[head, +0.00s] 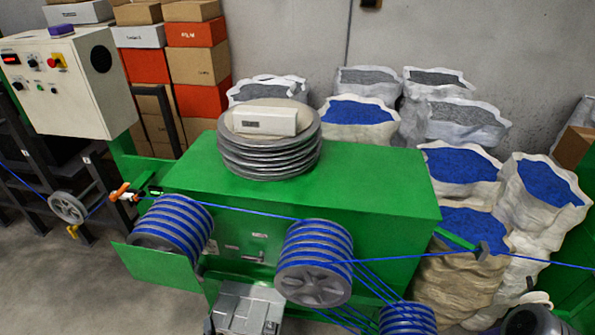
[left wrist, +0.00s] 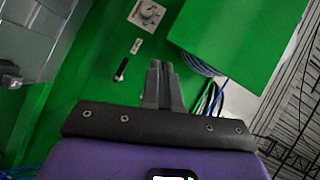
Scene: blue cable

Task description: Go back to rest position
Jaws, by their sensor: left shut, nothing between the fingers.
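My left gripper (left wrist: 163,75) shows in the left wrist view with its two grey fingers together and nothing between them. Behind the fingers are a dark plate and a purple body. The fingers stand in front of a green machine surface. I cannot make out this gripper clearly in the head view. My right gripper is not in view. The blue cable (head: 250,212) runs across the front of the green machine (head: 375,180) in the head view, around a left drum (head: 172,225) and a middle drum (head: 315,255), then off to the right.
A control box (head: 60,80) stands at the left. Stacked discs (head: 268,155) with a white box (head: 265,121) sit on the machine. Sacks of blue granules (head: 460,165) and grey granules stand at the right. Orange and brown boxes (head: 197,65) are stacked behind.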

